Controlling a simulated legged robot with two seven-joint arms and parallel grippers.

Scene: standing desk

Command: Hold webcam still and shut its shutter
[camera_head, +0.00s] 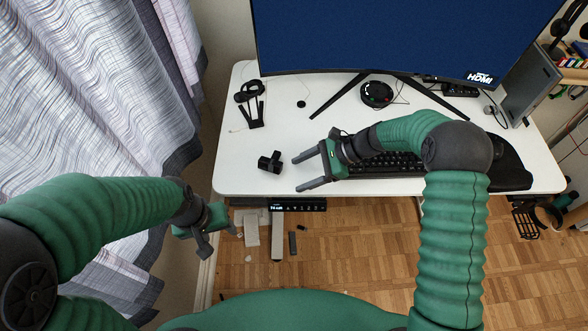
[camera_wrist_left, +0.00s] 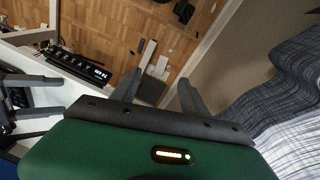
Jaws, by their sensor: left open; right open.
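The webcam (camera_head: 270,161) is a small black device on the white desk (camera_head: 232,175), near its front left. Its shutter is too small to make out. My right gripper (camera_head: 297,174) is open and empty over the desk, just right of the webcam and apart from it, fingers pointing left towards it. My left gripper (camera_head: 218,240) is open and empty off the desk's front left corner, below and left of the webcam. In the left wrist view its open fingers (camera_wrist_left: 160,80) have floor behind them, and the right gripper's fingers (camera_wrist_left: 62,94) show at the left. I cannot make out the webcam there.
A keyboard (camera_head: 385,163) lies behind my right gripper. A black headset and stand (camera_head: 252,104) are at the back left. A monitor (camera_head: 400,35) spans the back. A control panel (camera_head: 297,206) hangs under the front edge. Curtains (camera_head: 100,100) hang at the left. Desk around the webcam is clear.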

